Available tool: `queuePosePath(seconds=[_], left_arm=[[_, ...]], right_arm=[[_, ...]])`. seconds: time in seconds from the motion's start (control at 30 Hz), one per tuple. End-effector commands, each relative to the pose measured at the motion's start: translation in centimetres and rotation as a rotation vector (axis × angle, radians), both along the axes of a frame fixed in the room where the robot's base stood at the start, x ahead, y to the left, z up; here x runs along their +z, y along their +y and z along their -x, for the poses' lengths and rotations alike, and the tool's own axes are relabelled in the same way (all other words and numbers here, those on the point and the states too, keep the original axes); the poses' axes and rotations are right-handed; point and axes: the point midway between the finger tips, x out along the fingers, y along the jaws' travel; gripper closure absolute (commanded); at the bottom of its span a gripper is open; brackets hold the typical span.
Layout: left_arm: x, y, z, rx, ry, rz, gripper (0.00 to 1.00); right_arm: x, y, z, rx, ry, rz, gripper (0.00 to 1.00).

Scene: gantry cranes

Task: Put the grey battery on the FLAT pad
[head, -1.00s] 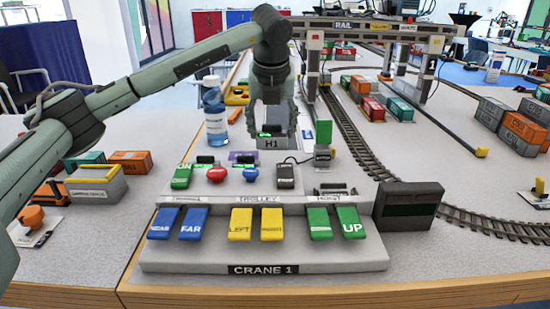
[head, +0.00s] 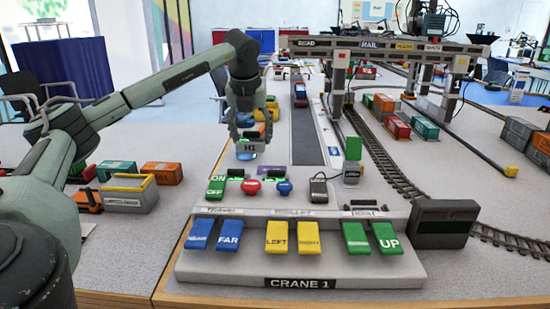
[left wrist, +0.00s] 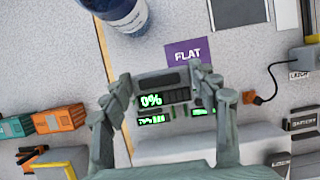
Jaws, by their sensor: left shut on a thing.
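My left gripper (head: 246,132) is shut on the grey battery (head: 248,148), which carries an H1 label in the head view. In the left wrist view the gripper (left wrist: 168,88) holds the battery (left wrist: 163,94) between its fingers, with a green 0% display facing the camera. The battery is held up above the table. The purple FLAT pad (left wrist: 188,53) lies just beyond the battery in the wrist view, its bare top showing. In the head view the pad (head: 272,169) is right of and below the held battery, partly hidden. My right gripper is not in view.
A blue-labelled bottle (left wrist: 122,12) stands close by, mostly hidden behind the gripper in the head view. Green displays (left wrist: 153,120) show below the battery. The crane control panel (head: 300,265), red button (head: 251,187) and blue button (head: 284,187) are nearer. A gantry crane (head: 375,46) stands right.

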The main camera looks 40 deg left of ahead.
Motion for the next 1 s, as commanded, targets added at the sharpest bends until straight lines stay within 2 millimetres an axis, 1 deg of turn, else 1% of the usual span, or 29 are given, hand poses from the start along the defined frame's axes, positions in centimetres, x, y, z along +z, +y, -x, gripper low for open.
queuePosePath(seconds=[0.03,0.1,0.2,0.33,0.47,0.6,0.7,1.0], left_arm=[[-0.6,-0.4,-1.3,-0.002,0.000,0.002,0.76],[-1.5,-0.7,-2.8,-0.001,-0.001,0.003,0.76],[-2.6,-1.0,-4.6,0.001,-0.002,0.000,0.76],[-3.5,-1.3,-5.9,0.001,-0.002,0.001,0.76],[-4.4,-1.3,-6.2,0.003,0.001,-0.001,0.76],[-6.5,-1.3,-6.1,0.002,0.001,-0.001,0.76],[-7.5,-1.3,-6.1,0.002,-0.001,0.000,0.76],[-7.8,-1.3,-6.2,0.001,-0.003,0.000,0.76]], right_arm=[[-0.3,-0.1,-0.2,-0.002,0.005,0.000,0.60],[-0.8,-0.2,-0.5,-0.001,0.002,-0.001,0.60],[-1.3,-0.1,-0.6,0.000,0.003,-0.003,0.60],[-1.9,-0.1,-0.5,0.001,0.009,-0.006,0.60],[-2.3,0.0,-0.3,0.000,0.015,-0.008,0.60],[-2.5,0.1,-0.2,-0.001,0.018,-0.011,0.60],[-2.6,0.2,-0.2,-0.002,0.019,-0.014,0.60],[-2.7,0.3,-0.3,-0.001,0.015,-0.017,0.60]])
